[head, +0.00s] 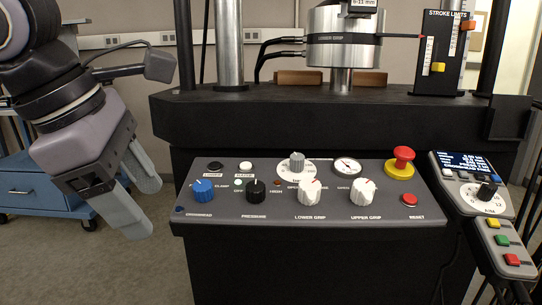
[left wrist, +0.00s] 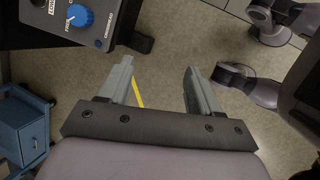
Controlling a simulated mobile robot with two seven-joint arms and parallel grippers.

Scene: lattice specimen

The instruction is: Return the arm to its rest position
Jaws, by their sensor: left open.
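My left arm comes in from the left in the head view. Its gripper (head: 138,200) is open and empty, with the fingers pointing down, left of the control panel (head: 290,240) and apart from it. In the left wrist view the two fingers of the left gripper (left wrist: 158,85) stand wide apart over bare floor, with nothing between them but the floor and a yellow line on it. The panel's blue knob (head: 203,190) is the control nearest the gripper; it also shows at the top left of the left wrist view (left wrist: 80,15). My right gripper is not identifiable in either view.
The black testing machine bed (head: 290,125) stands behind the panel, with a red emergency button (head: 402,160) at its right. A handset with a screen (head: 468,165) is at the far right. A blue cart (head: 35,190) stands at left. Floor between cart and panel is free.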

